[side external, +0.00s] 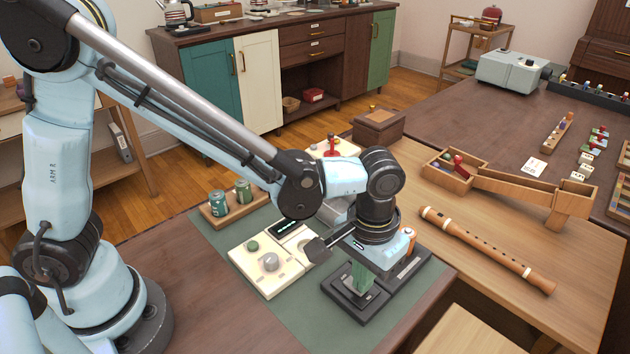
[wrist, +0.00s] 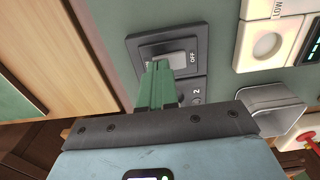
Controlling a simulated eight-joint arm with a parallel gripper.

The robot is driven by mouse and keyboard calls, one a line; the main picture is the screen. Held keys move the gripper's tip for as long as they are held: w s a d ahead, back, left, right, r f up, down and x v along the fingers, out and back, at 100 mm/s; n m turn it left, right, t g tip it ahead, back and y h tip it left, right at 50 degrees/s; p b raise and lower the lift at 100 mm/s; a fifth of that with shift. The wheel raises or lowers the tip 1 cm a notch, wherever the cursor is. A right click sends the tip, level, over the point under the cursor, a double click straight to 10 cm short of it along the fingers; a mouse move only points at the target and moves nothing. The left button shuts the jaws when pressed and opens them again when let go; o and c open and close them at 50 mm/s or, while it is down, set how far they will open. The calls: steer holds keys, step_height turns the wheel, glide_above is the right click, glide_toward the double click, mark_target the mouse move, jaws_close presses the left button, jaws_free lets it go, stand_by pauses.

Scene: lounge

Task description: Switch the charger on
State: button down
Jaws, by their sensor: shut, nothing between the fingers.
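A dark grey unit (side external: 403,283) lies on the green mat, below my gripper; it appears to be the charger. In the wrist view it shows a dark switch frame (wrist: 136,47) around a light grey rocker (wrist: 185,52), with "OFF" printed beside it and a "2" farther along. My gripper (side external: 359,291) points down over the unit, its green fingers shut together with nothing between them. In the wrist view the fingertips (wrist: 159,66) are at the rocker and hide part of it. I cannot tell whether they touch it or which way it is set.
A cream panel (side external: 247,262) with knobs and a display sits left of the unit. A wooden tray (side external: 215,220) with two green cans stands behind it. A wooden flute (side external: 487,249) and a wooden ramp (side external: 515,187) lie to the right. Some green mat in front is bare.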

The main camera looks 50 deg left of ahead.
steer(key=shift+f, duration=0.3)
steer(key=shift+r, duration=3.55)
steer(key=shift+a, duration=0.1)
steer(key=s+a+r+t, duration=0.1)
steer(key=a+r+t, duration=0.1)
steer(key=a, duration=0.8)
steer(key=s+a+r+t, duration=0.1)
steer(key=a+t, duration=0.4)
steer(key=a, duration=0.5)
steer(key=shift+s+a+r, duration=0.25)
steer(key=shift+s+r, duration=0.15)
steer(key=shift+s, duration=0.25)
